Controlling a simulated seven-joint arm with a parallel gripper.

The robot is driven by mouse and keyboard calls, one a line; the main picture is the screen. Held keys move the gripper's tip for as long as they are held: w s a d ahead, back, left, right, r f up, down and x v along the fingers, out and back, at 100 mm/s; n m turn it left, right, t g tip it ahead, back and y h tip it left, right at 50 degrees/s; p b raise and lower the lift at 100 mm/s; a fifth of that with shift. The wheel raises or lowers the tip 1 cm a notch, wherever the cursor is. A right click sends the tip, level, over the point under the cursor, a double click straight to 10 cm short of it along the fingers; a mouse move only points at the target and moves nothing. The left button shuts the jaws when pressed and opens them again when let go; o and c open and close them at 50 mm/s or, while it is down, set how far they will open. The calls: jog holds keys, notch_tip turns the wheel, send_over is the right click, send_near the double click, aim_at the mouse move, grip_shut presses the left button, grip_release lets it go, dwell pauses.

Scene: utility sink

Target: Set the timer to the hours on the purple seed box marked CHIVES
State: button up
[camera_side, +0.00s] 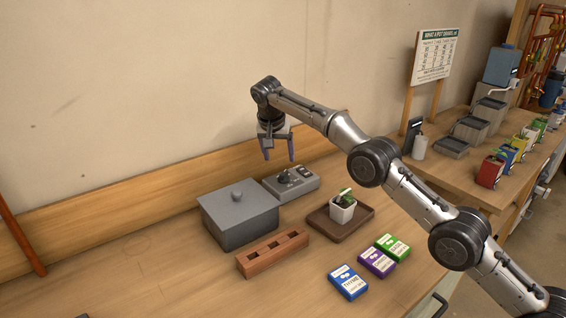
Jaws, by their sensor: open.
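The purple seed box (377,263) lies on the wooden bench at the front right, between a blue one and a green one. Its white label is too small to read surely, and I cannot make out any hours on it. The timer appears to be the grey box with a dark knob (290,182) on the bench near the back wall. The knob's setting is too small to read. My gripper (278,160) is open and empty, pointing down above the timer, seemingly apart from it.
A grey lidded box (238,217) stands left of the timer. A wooden block with holes (273,254), a potted plant (342,207) on a brown tray (324,226), a blue box (348,283) and a green box (393,247) lie in front.

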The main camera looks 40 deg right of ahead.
jog(key=a+f+n+y, duration=0.1)
jog(key=a+n, duration=0.1)
jog(key=n, duration=0.2)
jog(key=n+t+y, duration=0.1)
jog(key=n+y, duration=0.4)
jog(key=n, duration=0.6)
send_near(284, 173)
jog(key=x, duration=0.8)
jog(key=shift+w+f, duration=0.2)
jog(key=shift+f, duration=0.05)
grip_shut()
